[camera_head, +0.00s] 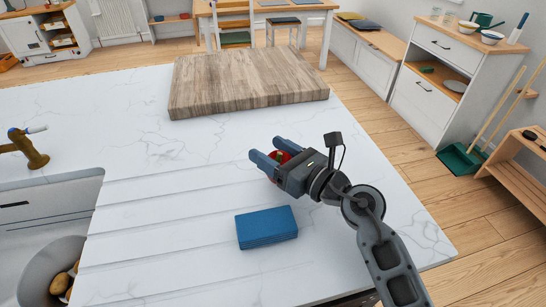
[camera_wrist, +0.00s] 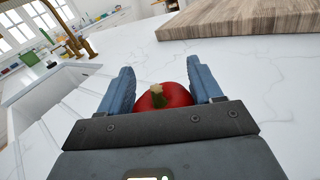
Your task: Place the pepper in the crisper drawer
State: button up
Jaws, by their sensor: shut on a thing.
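The red pepper (camera_wrist: 170,96) with a green stem sits between the two blue fingers of my gripper (camera_wrist: 160,85) in the wrist view. My gripper is shut on it. In the head view my gripper (camera_head: 264,157) is over the white marble counter, and a bit of the red pepper (camera_head: 287,155) shows between the fingers. I cannot tell whether the pepper touches the counter. No crisper drawer can be made out in either view.
A thick wooden board (camera_head: 245,82) lies on the counter (camera_head: 130,140) behind my gripper. A blue block, maybe a sponge or cloth (camera_head: 267,228), lies in front. A sink with a bowl (camera_head: 42,280) is at the left. A white cabinet (camera_head: 425,95) stands beyond, at the right.

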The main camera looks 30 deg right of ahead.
jog(key=shift+f, duration=0.65)
jog(key=shift+f, duration=0.2)
jog(key=o, duration=1)
jog(key=shift+o, duration=0.2)
